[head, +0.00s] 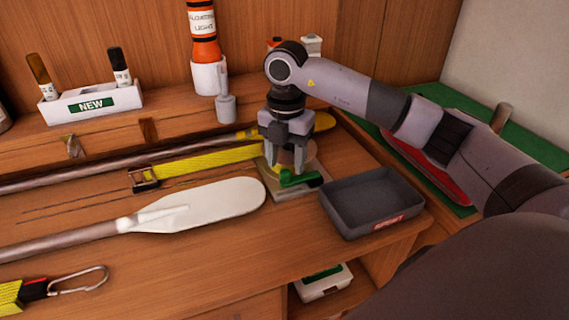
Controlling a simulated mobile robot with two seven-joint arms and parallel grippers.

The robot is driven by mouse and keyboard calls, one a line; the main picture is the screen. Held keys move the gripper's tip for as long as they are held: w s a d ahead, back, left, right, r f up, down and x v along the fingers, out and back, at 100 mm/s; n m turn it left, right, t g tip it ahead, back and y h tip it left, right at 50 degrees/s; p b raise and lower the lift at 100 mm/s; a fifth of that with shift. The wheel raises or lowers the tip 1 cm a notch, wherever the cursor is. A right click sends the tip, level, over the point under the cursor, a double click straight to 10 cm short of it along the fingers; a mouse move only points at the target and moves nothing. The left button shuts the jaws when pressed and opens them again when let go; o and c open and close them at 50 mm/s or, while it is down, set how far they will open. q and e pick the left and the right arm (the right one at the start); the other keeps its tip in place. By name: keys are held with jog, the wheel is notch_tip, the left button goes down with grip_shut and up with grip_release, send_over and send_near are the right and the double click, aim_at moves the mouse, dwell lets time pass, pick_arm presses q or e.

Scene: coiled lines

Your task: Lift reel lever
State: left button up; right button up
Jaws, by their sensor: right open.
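The reel (312,163) stands on a flat grey plate (297,193) near the middle of the wooden bench, partly hidden by my right gripper. Its green lever (300,179) lies low at the front of the reel. My right gripper (287,160) points down from above, right over the reel and just behind the lever. It is open; its fingertips are small and partly hidden, and I cannot tell whether they touch the lever. My left gripper does not show.
A dark grey tray (372,203) stands close right of the reel. A white paddle (205,203) and a yellow strap (205,162) lie to the left. An orange light (203,35) in a white holder and a NEW marker box (92,104) stand behind.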

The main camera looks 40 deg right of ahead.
aim_at(312, 174)
jog(key=shift+f, duration=1.25)
grip_shut()
jog(key=d+y, duration=0.1)
jog(key=r+y, duration=0.1)
jog(key=y, duration=0.1)
jog(key=d+r+t+y, duration=0.1)
jog(key=shift+s+d+r+y, duration=0.25)
jog(key=shift+s+d+y, duration=0.05)
jog(key=shift+d+y, duration=0.1)
jog(key=shift+s+d+r+t+y+b, duration=0.2)
jog(key=shift+d+y, duration=0.3)
jog(key=shift+y, duration=0.35)
jog(key=shift+s+d+r+t+y+b, duration=0.1)
jog(key=shift+d+r+t+y+b, duration=0.15)
jog(key=shift+d+y, duration=0.45)
jog(key=shift+s+d+r+t+y+b, duration=0.1)
jog(key=shift+d+r+t+y+b, duration=0.2)
jog(key=shift+y, duration=0.65)
